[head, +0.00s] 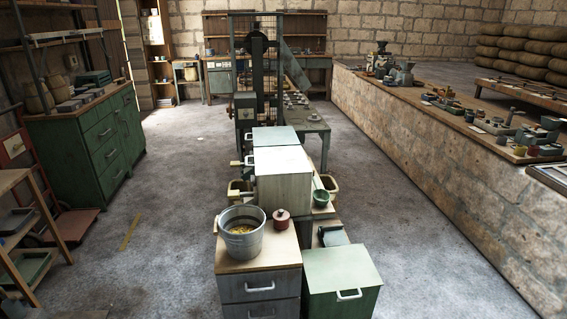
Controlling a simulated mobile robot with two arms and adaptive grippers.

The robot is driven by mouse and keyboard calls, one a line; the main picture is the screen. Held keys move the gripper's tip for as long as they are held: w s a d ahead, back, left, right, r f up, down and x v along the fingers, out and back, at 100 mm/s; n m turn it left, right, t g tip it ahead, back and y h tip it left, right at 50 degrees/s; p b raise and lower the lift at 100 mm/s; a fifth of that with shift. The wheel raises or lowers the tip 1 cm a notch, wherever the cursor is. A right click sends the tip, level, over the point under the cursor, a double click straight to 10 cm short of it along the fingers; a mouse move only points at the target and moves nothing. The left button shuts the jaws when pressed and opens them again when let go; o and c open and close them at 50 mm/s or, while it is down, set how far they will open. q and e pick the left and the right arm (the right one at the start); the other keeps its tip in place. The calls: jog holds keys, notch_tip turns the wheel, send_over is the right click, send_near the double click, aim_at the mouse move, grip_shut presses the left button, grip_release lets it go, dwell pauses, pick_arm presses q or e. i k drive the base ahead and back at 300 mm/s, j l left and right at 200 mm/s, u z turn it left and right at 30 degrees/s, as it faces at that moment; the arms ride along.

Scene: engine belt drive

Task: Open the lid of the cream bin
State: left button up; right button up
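The cream bin (284,192) is a boxy bin in the middle of the view, behind the small cabinet with the metal bucket. Its pale flat lid (281,160) appears closed on top. I cannot make out the lid's hinge or handle clearly. Neither of my grippers is in view.
A metal bucket (241,240) and a red-brown pot (281,218) stand on a drawer cabinet (259,287). A green bin (342,284) with a handle is beside it. A small green bowl (321,198) sits right of the cream bin. Floor (160,235) is largely clear on both sides.

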aim_at(289, 159)
jog(key=i+j+z, duration=0.1)
jog(key=j+z, duration=0.25)
jog(key=i+j+z, duration=0.1)
jog(key=j+z, duration=0.6)
jog(key=i+l, duration=0.05)
jog(key=l, duration=0.05)
